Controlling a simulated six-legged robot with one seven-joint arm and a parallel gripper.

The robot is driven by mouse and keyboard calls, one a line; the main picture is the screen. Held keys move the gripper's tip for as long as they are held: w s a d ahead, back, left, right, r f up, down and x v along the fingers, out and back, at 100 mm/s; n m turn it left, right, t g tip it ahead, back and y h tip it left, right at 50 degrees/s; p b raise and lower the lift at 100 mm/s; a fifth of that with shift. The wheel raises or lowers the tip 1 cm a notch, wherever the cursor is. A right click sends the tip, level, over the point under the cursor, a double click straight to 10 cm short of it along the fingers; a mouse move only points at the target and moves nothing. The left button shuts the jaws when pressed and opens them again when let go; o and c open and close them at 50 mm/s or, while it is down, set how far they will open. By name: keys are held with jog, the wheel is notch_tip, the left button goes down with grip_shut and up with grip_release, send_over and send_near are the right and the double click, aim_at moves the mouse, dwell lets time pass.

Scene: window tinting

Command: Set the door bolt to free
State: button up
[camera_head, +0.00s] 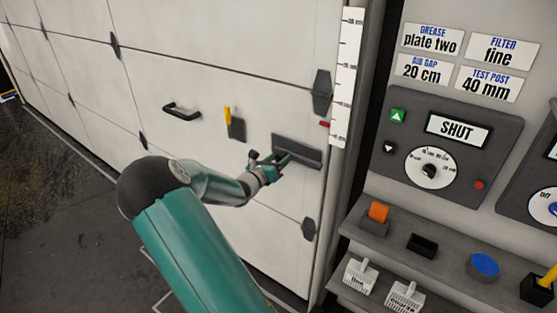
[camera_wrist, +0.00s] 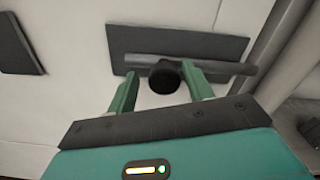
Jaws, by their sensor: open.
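The door bolt is a dark grey bar (camera_wrist: 222,67) with a round black knob (camera_wrist: 165,78), lying across a dark backplate (camera_wrist: 215,45) on the white sectional door. In the head view the backplate (camera_head: 300,147) is near the door's right edge, and my gripper (camera_head: 272,161) is at its left part. My gripper is open. In the wrist view its two green fingers stand on either side of the knob, with the knob between their tips. I cannot tell whether either finger touches it. In the head view my gripper hides the knob.
A black pull handle (camera_head: 182,112) and a yellow lever (camera_head: 227,113) on a dark plate are left of the bolt. A white ruler strip (camera_head: 347,80) stands by the door edge. The control panel (camera_head: 450,112) at right reads "SHUT". Shelves below it hold an orange block (camera_head: 378,211) and other items.

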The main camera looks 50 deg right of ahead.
jog(key=s+a, duration=0.1)
jog(key=a, duration=1.2)
jog(key=shift+s+a, duration=0.2)
jog(key=shift+a, duration=0.05)
jog(key=s+a+r+m+g+y, duration=0.2)
jog(key=s+a+m+g+y, duration=0.1)
jog(key=s+a+m+y, duration=0.85)
jog(key=s+a+r+m+t+y, duration=0.3)
jog(key=a+r+m, duration=0.2)
jog(key=a, duration=0.6)
jog(key=s+a+r+m+t+y, duration=0.3)
jog(key=a+r+m, duration=0.3)
jog(key=a, duration=0.5)
jog(key=shift+s+a+r+t, duration=0.15)
jog(key=shift+s+a+t, duration=0.2)
jog(key=shift+t, duration=0.15)
jog(key=shift+y, duration=0.25)
jog(key=c, duration=0.3)
jog(key=shift+w+d, duration=0.1)
